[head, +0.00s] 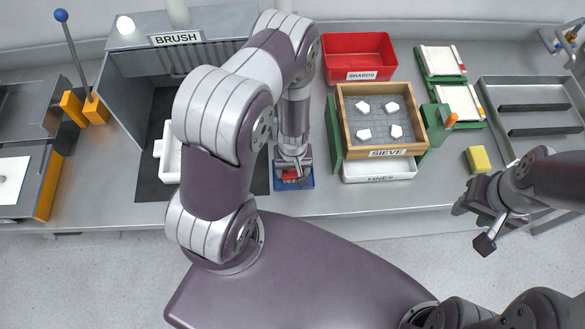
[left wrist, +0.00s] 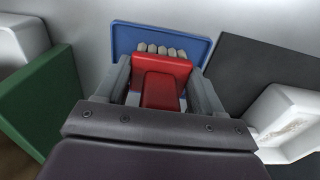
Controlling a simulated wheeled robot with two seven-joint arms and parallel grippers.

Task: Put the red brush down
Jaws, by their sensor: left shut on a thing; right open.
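The red brush (left wrist: 160,82) with pale bristles is between the fingers of my left gripper (left wrist: 158,90), which is shut on it. In the left wrist view the brush is over a blue tray (left wrist: 127,38), its bristles at or just above the tray surface; I cannot tell whether they touch. In the head view my left gripper (head: 292,172) points down over the blue tray (head: 307,182) and hides most of the brush (head: 290,175). My right gripper (head: 480,218) is open and empty in front of the bench at the right.
Right of the blue tray stand the wooden sieve (head: 416,134) with several white shards, and the white fines tray (head: 400,169). A red shards bin (head: 385,58) is behind. A white container (head: 168,172) on a dark mat (head: 150,188) is left. A yellow sponge (head: 478,159) lies right.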

